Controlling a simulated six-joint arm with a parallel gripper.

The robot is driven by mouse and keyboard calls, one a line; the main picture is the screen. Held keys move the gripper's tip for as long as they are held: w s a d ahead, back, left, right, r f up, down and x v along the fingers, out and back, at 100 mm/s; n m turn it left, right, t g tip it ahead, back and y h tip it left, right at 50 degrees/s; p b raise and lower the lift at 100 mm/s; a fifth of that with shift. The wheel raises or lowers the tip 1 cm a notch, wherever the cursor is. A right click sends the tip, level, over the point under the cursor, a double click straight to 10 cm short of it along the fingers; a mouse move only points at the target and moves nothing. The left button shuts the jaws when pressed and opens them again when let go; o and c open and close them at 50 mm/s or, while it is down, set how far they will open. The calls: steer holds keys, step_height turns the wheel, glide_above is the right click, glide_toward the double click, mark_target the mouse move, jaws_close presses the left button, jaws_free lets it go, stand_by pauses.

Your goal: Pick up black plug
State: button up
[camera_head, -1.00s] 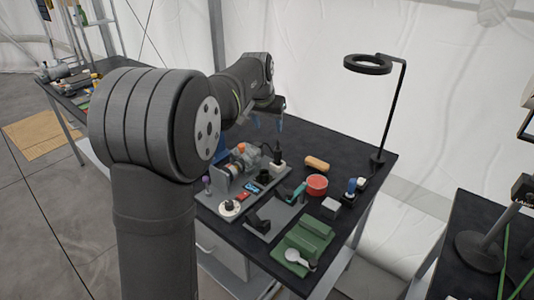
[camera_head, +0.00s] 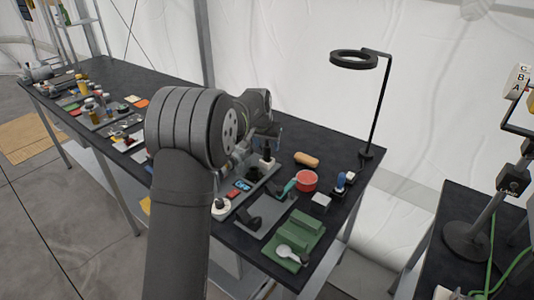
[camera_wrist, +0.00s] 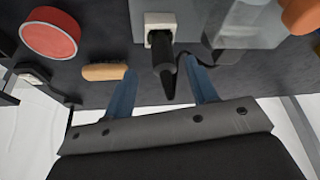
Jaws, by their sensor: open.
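The black plug (camera_wrist: 163,58) sits in a white socket block (camera_wrist: 160,29) at the upper middle of the wrist view. Its dark body points toward my gripper. My gripper (camera_wrist: 160,66) is open, with one blue finger on each side of the plug in the wrist view. Gaps show between the plug and both fingers. I cannot tell whether the fingertips are at the plug's depth.
A red round container (camera_head: 305,180), a tan rounded block (camera_head: 306,159) and a green fixture (camera_head: 297,238) lie to the right of the plug. A ring lamp (camera_head: 354,59) stands at the table's right end. Many small items crowd the left part.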

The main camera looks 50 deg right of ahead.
steer(key=x, duration=0.5)
steer(key=shift+w, duration=0.2)
steer(key=c, duration=1)
steer(key=shift+r, duration=0.15)
step_height(320, 180, up, 4)
steer(key=shift+r, duration=0.15)
steer(key=s+r, duration=0.6)
steer(key=s, duration=0.5)
steer(key=n+t, duration=0.1)
steer(key=n, duration=0.2)
glide_toward(266, 147)
steer(key=w+a+f, duration=0.2)
steer(key=a, duration=0.1)
steer(key=shift+w, duration=0.1)
